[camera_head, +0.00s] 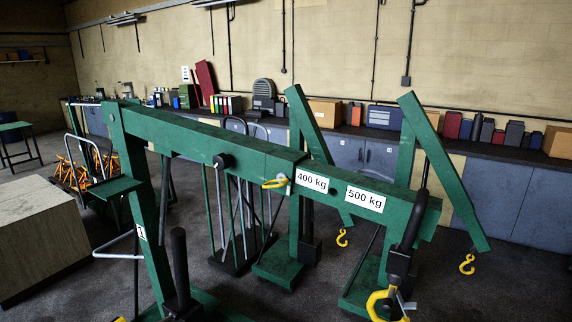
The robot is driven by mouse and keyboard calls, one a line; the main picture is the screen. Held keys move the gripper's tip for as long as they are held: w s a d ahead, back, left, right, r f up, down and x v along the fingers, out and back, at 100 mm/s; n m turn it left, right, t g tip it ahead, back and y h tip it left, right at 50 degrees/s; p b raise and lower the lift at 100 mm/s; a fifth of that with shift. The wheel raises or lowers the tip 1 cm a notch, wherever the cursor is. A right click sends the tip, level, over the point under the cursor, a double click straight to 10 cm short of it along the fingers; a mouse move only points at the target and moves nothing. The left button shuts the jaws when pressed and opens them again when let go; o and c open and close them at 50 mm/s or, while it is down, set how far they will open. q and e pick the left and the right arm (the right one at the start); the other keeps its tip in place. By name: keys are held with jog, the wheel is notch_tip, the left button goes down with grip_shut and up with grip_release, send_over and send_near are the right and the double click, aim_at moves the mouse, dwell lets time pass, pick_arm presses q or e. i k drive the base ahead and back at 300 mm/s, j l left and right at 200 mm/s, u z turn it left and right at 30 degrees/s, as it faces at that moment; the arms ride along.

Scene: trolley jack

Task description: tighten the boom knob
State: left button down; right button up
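A green hoist boom (180,130) slopes down from the upper left to the right, with labels reading 400 kg and 500 kg near its outer end. A round black knob (223,160) sticks out from the near side of the boom at mid-length. A yellow handle (275,183) sits at the boom's lower edge, left of the 400 kg label, beside a pale round fitting. I cannot tell how tight either one is. Neither of my grippers shows in the head view, and nothing touches the knob or handle.
A large yellow hook (383,303) hangs under a black fitting at the boom's right end. A black upright grip (179,262) stands in front of the green post (146,215). More green hoists stand behind. A pale block (38,232) is at left.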

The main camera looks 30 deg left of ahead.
aim_at(220, 162)
jog(key=u, duration=1.3)
